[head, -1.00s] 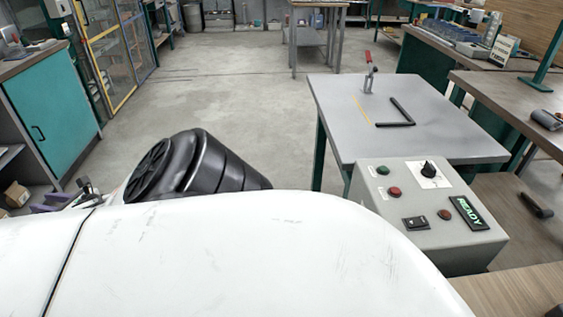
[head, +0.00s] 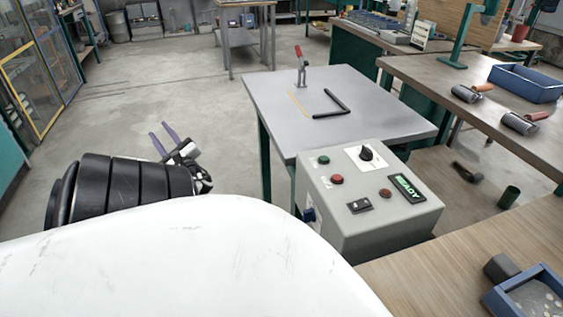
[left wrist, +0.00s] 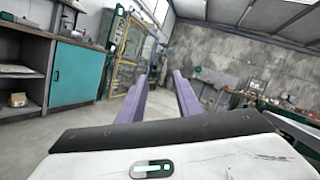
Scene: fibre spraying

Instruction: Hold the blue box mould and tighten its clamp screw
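Two open blue boxes show in the head view, and I cannot tell which is the mould. One blue box (head: 525,84) stands on the bench at the upper right. The other blue box (head: 496,303), cut off at the lower right corner, has grey, speckled contents. I cannot make out a clamp screw on either. My left gripper (head: 160,130) is in the air left of the grey table, far from both boxes. In the left wrist view its two purple fingers (left wrist: 160,75) are apart with nothing between them. My right gripper is not in view.
A control box (head: 330,222) with buttons and a READY display stands before the grey table (head: 375,100), which holds a red-handled toggle clamp (head: 302,70) and a black angle piece (head: 340,100). Rollers (head: 520,123) lie on the right bench. Floor is clear at left.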

